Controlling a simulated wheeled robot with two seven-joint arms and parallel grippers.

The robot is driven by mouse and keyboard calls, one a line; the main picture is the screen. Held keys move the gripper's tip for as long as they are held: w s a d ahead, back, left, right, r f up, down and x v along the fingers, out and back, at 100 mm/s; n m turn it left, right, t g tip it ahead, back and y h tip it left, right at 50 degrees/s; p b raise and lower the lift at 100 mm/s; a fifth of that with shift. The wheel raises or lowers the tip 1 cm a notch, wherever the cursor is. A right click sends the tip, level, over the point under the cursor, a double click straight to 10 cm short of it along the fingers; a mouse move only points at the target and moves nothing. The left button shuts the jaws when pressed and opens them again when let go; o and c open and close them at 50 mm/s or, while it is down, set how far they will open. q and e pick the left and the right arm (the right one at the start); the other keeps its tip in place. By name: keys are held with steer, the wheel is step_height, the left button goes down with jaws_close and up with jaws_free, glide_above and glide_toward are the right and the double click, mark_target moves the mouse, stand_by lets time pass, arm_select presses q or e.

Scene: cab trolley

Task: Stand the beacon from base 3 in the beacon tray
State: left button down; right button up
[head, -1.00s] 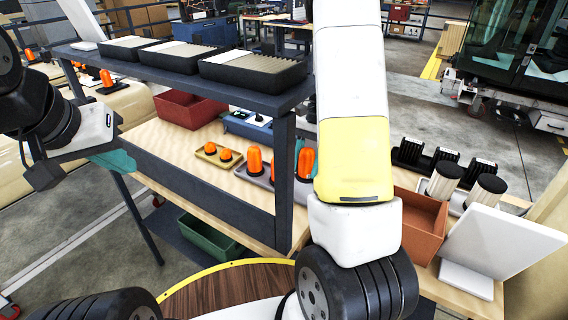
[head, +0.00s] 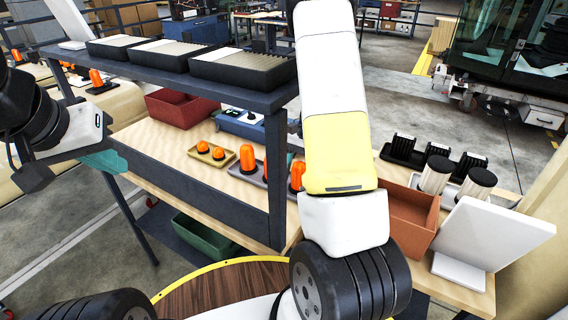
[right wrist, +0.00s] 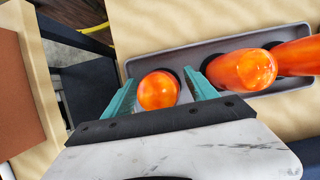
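A grey tray (right wrist: 205,50) on the wooden bench holds three orange beacons in the right wrist view. My right gripper (right wrist: 161,78) has its teal fingers apart on either side of the end beacon (right wrist: 158,90), which stands upright over the tray; a narrow gap shows at the right finger. A second beacon (right wrist: 243,70) and a third (right wrist: 297,57) stand to its right. In the head view two tall beacons (head: 247,158) show in the grey tray (head: 250,179); my arm hides the right gripper. No base numbers are readable.
A yellow tray (head: 221,166) with two short beacons is left of the grey tray. A dark shelf (head: 225,88) with bins overhangs the bench. A brown bin (head: 410,210) and white stand (head: 490,235) are right. More beacons (head: 97,77) stand far left.

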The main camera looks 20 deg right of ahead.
steer(key=v, duration=1.2)
steer(key=shift+r, duration=0.15)
